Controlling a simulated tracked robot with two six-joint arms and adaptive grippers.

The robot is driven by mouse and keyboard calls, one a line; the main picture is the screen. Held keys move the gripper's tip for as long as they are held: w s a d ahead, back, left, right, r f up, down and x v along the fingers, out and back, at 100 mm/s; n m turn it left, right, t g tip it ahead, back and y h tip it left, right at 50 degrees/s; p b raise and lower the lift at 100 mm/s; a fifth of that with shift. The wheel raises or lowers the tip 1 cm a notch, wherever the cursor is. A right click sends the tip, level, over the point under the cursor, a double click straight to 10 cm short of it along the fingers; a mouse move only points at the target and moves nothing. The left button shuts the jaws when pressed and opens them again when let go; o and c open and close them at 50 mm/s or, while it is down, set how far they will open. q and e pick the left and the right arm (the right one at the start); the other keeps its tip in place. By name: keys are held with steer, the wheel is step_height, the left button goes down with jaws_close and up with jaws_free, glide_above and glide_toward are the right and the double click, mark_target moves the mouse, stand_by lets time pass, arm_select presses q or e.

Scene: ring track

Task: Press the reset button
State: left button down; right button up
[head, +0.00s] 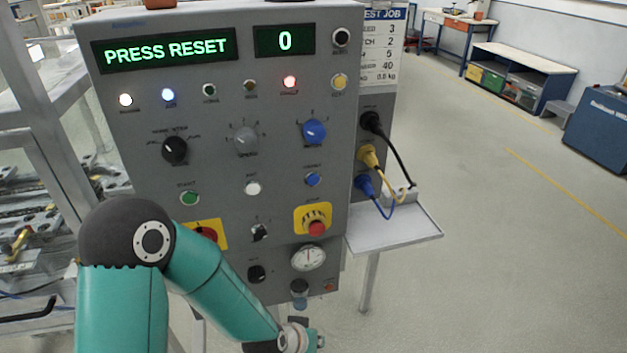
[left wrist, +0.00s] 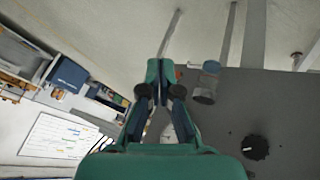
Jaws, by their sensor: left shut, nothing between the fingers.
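The grey control panel (head: 225,130) stands ahead, its display (head: 165,50) reading "PRESS RESET" and a second display (head: 284,40) reading 0. It bears a green button (head: 190,198), a white button (head: 252,188), a blue button (head: 312,179) and a yellow round control (head: 339,81) at upper right. Their labels are too small to read surely. My left gripper (head: 316,341) is low, below the pressure gauge (head: 309,257), apart from those buttons. In the left wrist view its fingers (left wrist: 160,68) are together and empty. My right gripper is out of view.
A red emergency stop (head: 316,228) on yellow sits above the gauge. A filter bowl (left wrist: 205,82) and a black knob (left wrist: 255,147) are right of my fingers in the wrist view. Cables (head: 390,185) and a small shelf (head: 400,225) stick out right of the panel.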

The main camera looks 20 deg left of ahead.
mark_target(313, 179)
arm_select(q)
steer(key=w+r+t, duration=0.3)
steer(key=r+t, duration=0.1)
steer(key=r, duration=1.1)
steer(key=w+r+n+t, duration=0.1)
steer(key=w+r+t, duration=0.3)
steer(key=r, duration=1.1)
steer(key=shift+n+y, duration=0.3)
steer(key=shift+w+a, duration=0.1)
steer(key=shift+a, duration=0.05)
steer(key=shift+w+a+b, duration=0.55)
steer(key=shift+w+a, duration=0.25)
steer(key=shift+w, duration=0.4)
steer(key=shift+w+a+b, duration=0.55)
steer(key=shift+w+a, duration=0.3)
steer(key=shift+w, duration=0.35)
steer(key=shift+w+a+b, duration=0.55)
steer(key=shift+w+a, duration=0.25)
steer(key=shift+w, duration=0.4)
steer(key=shift+w+a, duration=0.2)
steer(key=shift+w, duration=0.1)
